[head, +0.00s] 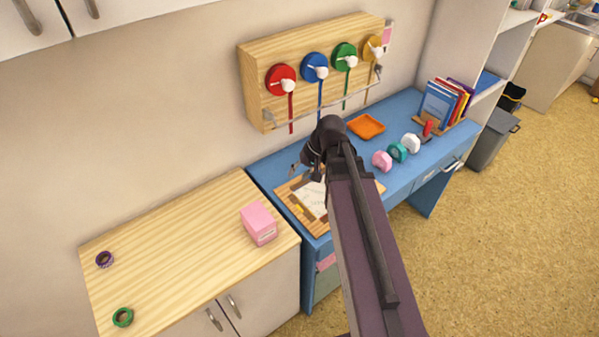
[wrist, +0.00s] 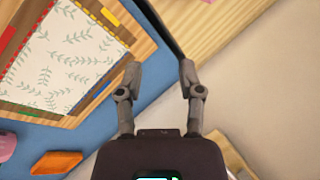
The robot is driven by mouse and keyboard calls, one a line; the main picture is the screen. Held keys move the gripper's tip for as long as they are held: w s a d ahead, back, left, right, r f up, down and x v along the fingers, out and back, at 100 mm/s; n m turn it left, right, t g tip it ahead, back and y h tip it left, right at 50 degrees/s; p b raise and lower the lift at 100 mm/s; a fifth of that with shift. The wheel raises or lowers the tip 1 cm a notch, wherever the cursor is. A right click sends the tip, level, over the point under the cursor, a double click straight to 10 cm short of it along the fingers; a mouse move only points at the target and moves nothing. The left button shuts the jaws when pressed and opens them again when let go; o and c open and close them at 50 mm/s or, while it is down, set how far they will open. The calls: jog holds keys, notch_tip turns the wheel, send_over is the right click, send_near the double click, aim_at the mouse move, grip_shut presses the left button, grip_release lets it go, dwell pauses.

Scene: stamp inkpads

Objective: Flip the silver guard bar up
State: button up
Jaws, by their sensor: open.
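The silver guard bar (head: 336,107) is a thin metal rod across the lower front of a wooden wall rack (head: 250,90). It passes in front of the straps hanging from the red (head: 275,74), blue (head: 310,60), green (head: 341,50) and yellow (head: 369,44) discs. My gripper (head: 306,170) is below and in front of the rack's left end, above the desk and apart from the bar. In the wrist view my gripper (wrist: 159,68) has its two fingers spread with nothing between them. I cannot make out the bar in that view.
A blue desk (head: 405,110) holds an orange tray (head: 366,126), several stamps (head: 397,152), books (head: 440,102) and a wooden board with leaf-patterned paper (wrist: 60,55). A pink box (head: 258,223) and two tape rolls sit on the lower-left cabinet (head: 180,250).

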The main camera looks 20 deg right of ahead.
jog(key=m+t+y+b, duration=0.7)
jog(key=m+t, duration=0.1)
jog(key=t, duration=0.4)
send_near(341, 101)
jog(key=v, duration=0.4)
jog(key=shift+w+r+n, duration=0.1)
jog(key=shift+w+n, duration=0.2)
jog(key=shift+w, duration=0.05)
jog(key=x, duration=1.3)
jog(key=shift+w+a, duration=0.25)
jog(key=shift+a, duration=0.05)
